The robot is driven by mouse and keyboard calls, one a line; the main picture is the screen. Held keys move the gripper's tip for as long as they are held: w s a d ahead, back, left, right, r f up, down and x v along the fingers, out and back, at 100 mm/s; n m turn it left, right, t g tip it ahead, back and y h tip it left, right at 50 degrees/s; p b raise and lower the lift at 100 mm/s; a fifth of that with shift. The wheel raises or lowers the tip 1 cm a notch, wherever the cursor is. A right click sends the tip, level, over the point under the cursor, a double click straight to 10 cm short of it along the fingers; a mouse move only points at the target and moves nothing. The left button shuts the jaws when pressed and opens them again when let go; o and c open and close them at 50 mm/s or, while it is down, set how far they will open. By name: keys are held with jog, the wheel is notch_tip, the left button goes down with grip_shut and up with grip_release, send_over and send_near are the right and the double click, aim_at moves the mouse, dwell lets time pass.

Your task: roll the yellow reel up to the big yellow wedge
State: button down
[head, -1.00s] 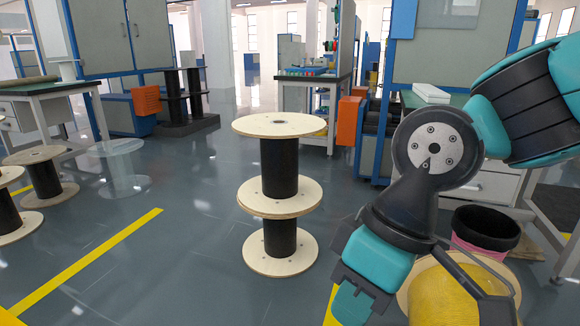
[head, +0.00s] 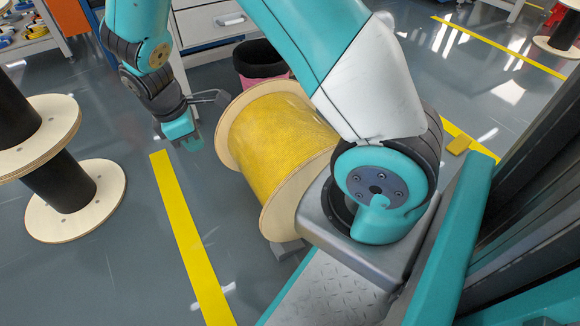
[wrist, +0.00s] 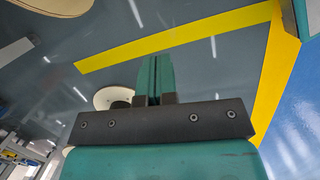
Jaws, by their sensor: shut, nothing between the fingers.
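The yellow reel (head: 278,138) rests on its two round wooden flanges with its axis level, close in front of my base in the head view. My forearm and base hide part of its right side. A small yellow block (head: 459,144) sits on the floor by a yellow line, right of my arm; it may be the big yellow wedge, but its shape is unclear. My gripper (head: 190,143) hangs left of the reel, apart from it, pointing down. In the wrist view my gripper (wrist: 154,78) has its teal fingers together, with nothing between them.
Stacked black-cored wooden reels (head: 75,190) stand at the left. A black and pink bin (head: 259,62) stands behind the yellow reel. A grey piece (head: 287,248) lies by the reel's near flange. A yellow floor line (head: 190,240) crosses clear floor between the reels.

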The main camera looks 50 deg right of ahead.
jog(key=d+f+n+b, duration=0.1)
jog(key=d+f+b, duration=0.3)
jog(key=f, duration=0.6)
jog(key=d+f+h+b, duration=0.1)
jog(key=d+f+b, duration=0.3)
jog(key=f+b, duration=0.3)
notch_tip(320, 180, down, 3)
jog(key=shift+s+f+n+g+h, duration=0.1)
jog(key=shift+s+n+g+h, duration=0.05)
jog(key=shift+n+g+h, duration=0.2)
jog(key=shift+d, duration=0.1)
